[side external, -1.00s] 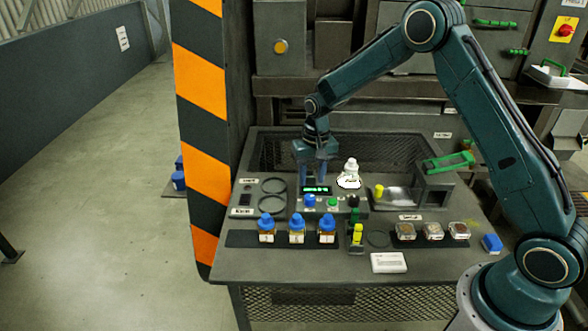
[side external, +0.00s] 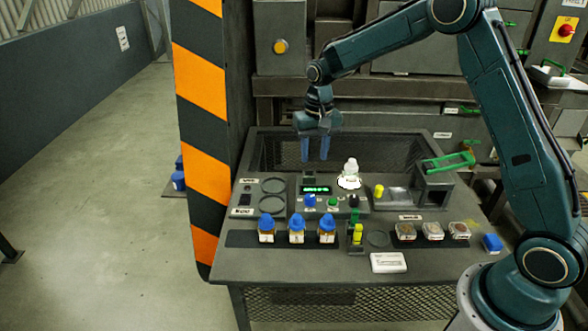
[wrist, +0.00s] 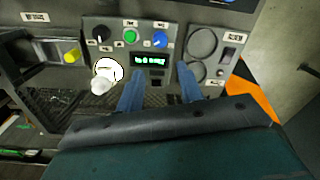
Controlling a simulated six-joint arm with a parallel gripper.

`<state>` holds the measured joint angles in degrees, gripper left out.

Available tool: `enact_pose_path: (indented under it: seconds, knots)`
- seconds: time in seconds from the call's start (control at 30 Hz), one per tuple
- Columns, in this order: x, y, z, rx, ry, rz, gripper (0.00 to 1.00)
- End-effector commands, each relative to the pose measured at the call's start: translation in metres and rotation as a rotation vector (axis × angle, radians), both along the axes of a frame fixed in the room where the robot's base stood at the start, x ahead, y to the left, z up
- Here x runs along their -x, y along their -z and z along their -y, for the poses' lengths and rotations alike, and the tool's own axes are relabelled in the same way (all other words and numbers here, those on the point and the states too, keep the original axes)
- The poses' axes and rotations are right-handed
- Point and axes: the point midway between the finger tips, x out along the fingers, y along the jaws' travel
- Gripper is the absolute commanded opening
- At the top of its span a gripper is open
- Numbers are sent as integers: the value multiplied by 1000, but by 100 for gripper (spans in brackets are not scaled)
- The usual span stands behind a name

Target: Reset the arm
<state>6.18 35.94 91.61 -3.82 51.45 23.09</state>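My gripper (side external: 314,156) hangs above the mesh basin at the back of the bench, its blue fingers pointing down. The fingers are apart with nothing between them. In the wrist view, my gripper (wrist: 158,88) shows a clear gap between its fingers, with the lit green display (wrist: 150,59) visible beyond. The display panel (side external: 316,189) stands in front of and below my gripper in the side view.
Several blue-capped bottles, including one (side external: 297,230), stand in a row at the front left. Lidded sample boxes (side external: 433,231) sit at the front right. A press with a green handle (side external: 447,163) stands at the right. A striped post (side external: 204,125) borders the bench's left side.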

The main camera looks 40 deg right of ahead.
Motion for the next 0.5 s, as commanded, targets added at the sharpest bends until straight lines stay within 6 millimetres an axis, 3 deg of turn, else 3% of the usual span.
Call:
enact_pose_path:
  seconds: [0.27, 0.5]
  knots:
    - [10, -22, -3, 5, -20, 25, 37]
    - [38, -67, -10, 18, -70, 79, 37]
